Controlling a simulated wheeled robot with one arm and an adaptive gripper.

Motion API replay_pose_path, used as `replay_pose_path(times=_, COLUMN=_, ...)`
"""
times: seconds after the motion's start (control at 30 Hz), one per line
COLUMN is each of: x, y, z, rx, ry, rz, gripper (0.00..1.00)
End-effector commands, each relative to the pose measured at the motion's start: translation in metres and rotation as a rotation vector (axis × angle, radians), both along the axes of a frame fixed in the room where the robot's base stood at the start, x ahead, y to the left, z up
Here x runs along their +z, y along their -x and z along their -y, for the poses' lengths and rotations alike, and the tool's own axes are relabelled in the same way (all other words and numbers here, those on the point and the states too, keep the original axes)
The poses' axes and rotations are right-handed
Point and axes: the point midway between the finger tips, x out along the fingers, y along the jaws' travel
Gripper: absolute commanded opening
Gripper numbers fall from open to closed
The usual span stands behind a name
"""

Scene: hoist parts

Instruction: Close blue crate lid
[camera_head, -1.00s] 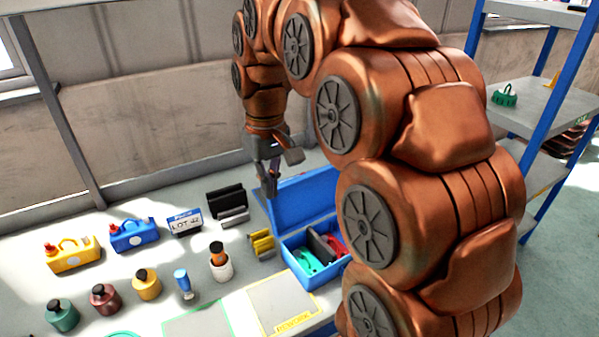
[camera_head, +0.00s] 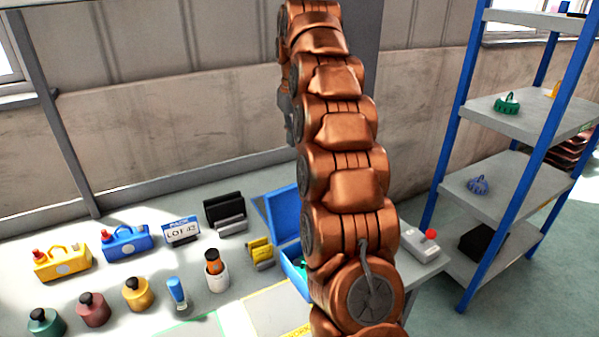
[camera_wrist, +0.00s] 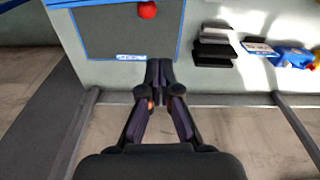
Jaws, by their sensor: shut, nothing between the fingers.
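The blue crate (camera_head: 291,271) stands on the workbench, mostly hidden behind my arm in the head view. Its blue lid (camera_head: 283,213) is open and stands up steeply at the crate's back edge; its right part is hidden. My arm hides the fingers in the head view.
Left of the crate stand a yellow holder (camera_head: 261,253), a black rack (camera_head: 225,213), a LOT sign (camera_head: 181,230) and several bottles. A box with a red button (camera_head: 424,241) sits to the right. The wall is close behind the bench, and a blue-posted shelf (camera_head: 517,187) stands right.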

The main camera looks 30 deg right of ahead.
Motion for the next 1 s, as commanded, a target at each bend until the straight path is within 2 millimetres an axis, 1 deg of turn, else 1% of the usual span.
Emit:
replay_pose_path(times=0.17, x=-0.004, y=-0.001, z=0.002, rx=0.0, ry=0.0, rz=0.0, gripper=0.0)
replay_pose_path(times=0.47, x=-0.024, y=-0.002, z=0.001, rx=0.0, ry=0.0, rz=-0.002, gripper=0.0)
replay_pose_path(times=0.77, x=-0.05, y=-0.005, z=0.001, rx=0.0, ry=0.001, rz=0.002, gripper=0.0)
replay_pose_path(times=1.0, x=-0.076, y=-0.007, z=0.001, rx=-0.001, ry=0.0, rz=0.0, gripper=0.0)
